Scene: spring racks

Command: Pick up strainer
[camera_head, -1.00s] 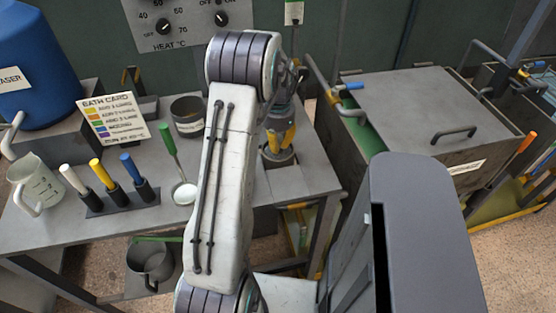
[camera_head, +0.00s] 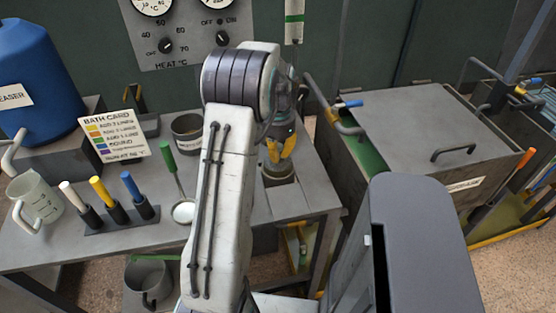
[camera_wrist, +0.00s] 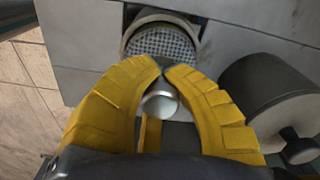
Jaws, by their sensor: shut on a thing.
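The strainer (camera_wrist: 162,42) shows in the wrist view as a round grey mesh with a pale rim, beyond my fingertips. My gripper (camera_wrist: 163,68) has its two yellow fingers closed together at the tips on a small grey part by the strainer's near rim. In the head view my gripper (camera_head: 283,150) points down over a dark round vessel (camera_head: 279,177) at the right end of the bench. The strainer cannot be told apart from that vessel there. Whether the strainer touches anything below is unclear.
The bench (camera_head: 245,205) holds a green-handled ladle (camera_head: 168,158), a dark cup (camera_head: 187,130), a rack of coloured handles (camera_head: 117,215), a jug (camera_head: 38,195) and a card (camera_head: 112,137). A lidded tank (camera_head: 420,125) stands right. A grey pot (camera_head: 150,278) sits below.

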